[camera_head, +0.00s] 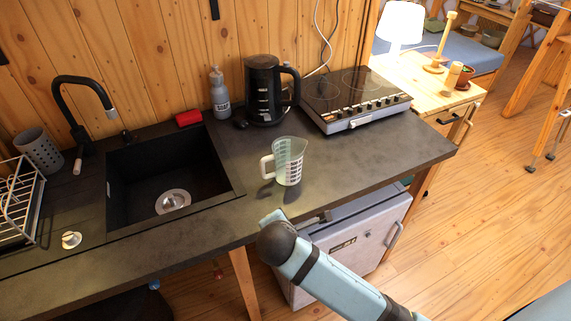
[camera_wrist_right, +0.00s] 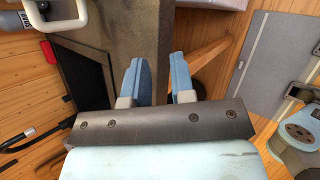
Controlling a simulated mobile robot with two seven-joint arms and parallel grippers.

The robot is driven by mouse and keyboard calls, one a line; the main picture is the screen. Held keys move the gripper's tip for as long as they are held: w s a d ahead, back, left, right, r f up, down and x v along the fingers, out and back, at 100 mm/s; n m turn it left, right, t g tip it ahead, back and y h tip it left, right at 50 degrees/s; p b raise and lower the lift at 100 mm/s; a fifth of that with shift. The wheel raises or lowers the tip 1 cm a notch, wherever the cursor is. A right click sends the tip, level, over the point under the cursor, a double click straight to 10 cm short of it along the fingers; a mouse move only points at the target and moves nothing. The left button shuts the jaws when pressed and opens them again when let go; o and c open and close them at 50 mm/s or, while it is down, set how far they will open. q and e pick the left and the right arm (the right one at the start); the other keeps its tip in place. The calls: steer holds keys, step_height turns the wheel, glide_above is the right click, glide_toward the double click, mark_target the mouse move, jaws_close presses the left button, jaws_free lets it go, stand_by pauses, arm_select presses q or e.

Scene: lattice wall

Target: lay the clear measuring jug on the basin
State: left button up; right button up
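The clear measuring jug (camera_head: 289,163) stands upright on the dark countertop, right of the sink basin (camera_head: 128,187), with its white handle toward the basin. In the right wrist view, part of the jug (camera_wrist_right: 58,24) shows at the top left, cut off by the frame. The basin (camera_wrist_right: 84,68) is a dark recess left of the fingers there. My right gripper (camera_wrist_right: 157,78) is open and empty, with counter edge and floor seen between its fingers. In the head view it is near the counter's front edge, below and apart from the jug. My left gripper is in neither view.
A black kettle (camera_head: 264,92), a grey bottle (camera_head: 219,94) and a red item (camera_head: 188,118) stand behind. A hob (camera_head: 350,98) is at the back right. A wire rack (camera_head: 22,202) is left of the basin. The counter right of the jug is clear.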

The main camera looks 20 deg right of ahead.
mark_target(262, 169)
steer(key=w+a+r+n+t+h, duration=0.3)
steer(key=w+r+n+t, duration=0.15)
steer(key=w+n, duration=0.6)
steer(key=shift+m+g, duration=0.25)
steer(key=x, duration=0.6)
steer(key=p+x, duration=0.1)
steer(key=x, duration=0.6)
steer(key=shift+w+a, duration=0.1)
steer(key=shift+w, duration=0.4)
steer(key=shift+r, duration=0.1)
jaws_close()
